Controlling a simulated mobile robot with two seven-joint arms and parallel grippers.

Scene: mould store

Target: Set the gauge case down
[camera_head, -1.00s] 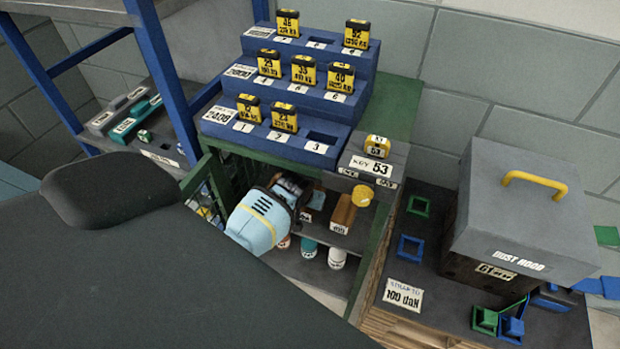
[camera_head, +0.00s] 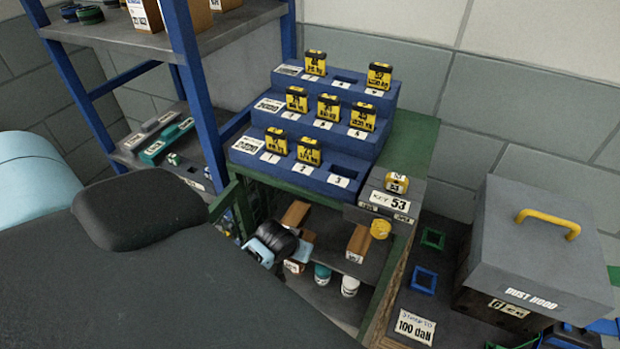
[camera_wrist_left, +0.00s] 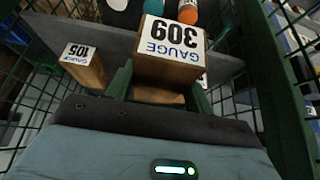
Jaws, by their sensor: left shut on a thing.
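The gauge case (camera_wrist_left: 168,50) is a brown block with a white label reading GAUGE 309, upside down in the left wrist view. My left gripper (camera_wrist_left: 160,90) is shut on it, with a green finger on each side. In the head view my left gripper (camera_head: 288,246) reaches into the low cabinet under the blue stepped rack. There my own body and wrist partly hide it. I cannot tell whether the case touches the cabinet shelf (camera_wrist_left: 95,38). My right gripper is not in view.
A second brown case, GAUGE 105 (camera_wrist_left: 85,66), stands on the same shelf, to the left in the wrist view. Several jars, including a teal one (camera_head: 322,273), stand lower. Green mesh (camera_wrist_left: 235,95) and posts flank the opening.

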